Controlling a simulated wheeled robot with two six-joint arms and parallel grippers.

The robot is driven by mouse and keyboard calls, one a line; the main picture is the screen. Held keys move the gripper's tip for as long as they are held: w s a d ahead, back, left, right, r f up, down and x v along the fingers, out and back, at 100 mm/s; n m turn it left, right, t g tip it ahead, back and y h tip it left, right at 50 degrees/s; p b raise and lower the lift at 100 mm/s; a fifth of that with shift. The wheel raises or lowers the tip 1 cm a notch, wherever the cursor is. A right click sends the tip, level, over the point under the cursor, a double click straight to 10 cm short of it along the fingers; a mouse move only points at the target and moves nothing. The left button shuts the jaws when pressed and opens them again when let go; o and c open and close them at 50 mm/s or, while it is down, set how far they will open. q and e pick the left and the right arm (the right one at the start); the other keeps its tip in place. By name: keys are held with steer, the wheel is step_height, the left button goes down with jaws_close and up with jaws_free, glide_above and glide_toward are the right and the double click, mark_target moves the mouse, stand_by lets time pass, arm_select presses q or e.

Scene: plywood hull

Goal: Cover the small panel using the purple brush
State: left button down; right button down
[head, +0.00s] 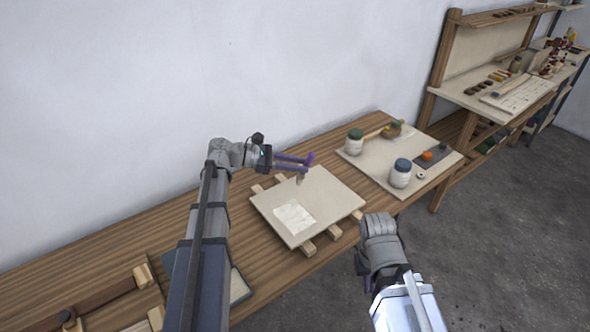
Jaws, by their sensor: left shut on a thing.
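The small panel (320,205) is a cream square board lying on wooden strips on the bench. A paler, whitish patch (294,217) covers part of its near left area. My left gripper (308,164) is shut on the purple brush (300,178), above the far edge of the panel. The brush points down, and I cannot tell whether its tip touches the panel. My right gripper (366,284) is low, right of the panel and beyond the bench's front edge. Its fingers are mostly hidden behind its arm.
A wall stands behind the bench (130,245). Wooden frame parts lie at the near left.

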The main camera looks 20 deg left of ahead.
mark_target(297, 178)
arm_select(q)
steer(key=shift+f+b, duration=3.3)
steer(key=shift+f, duration=0.1)
steer(key=c, duration=1.2)
jaws_free()
steer(key=shift+c, duration=0.2)
jaws_close()
steer(key=shift+w, duration=0.1)
steer(key=shift+w+a, duration=0.3)
steer(key=shift+w, duration=0.2)
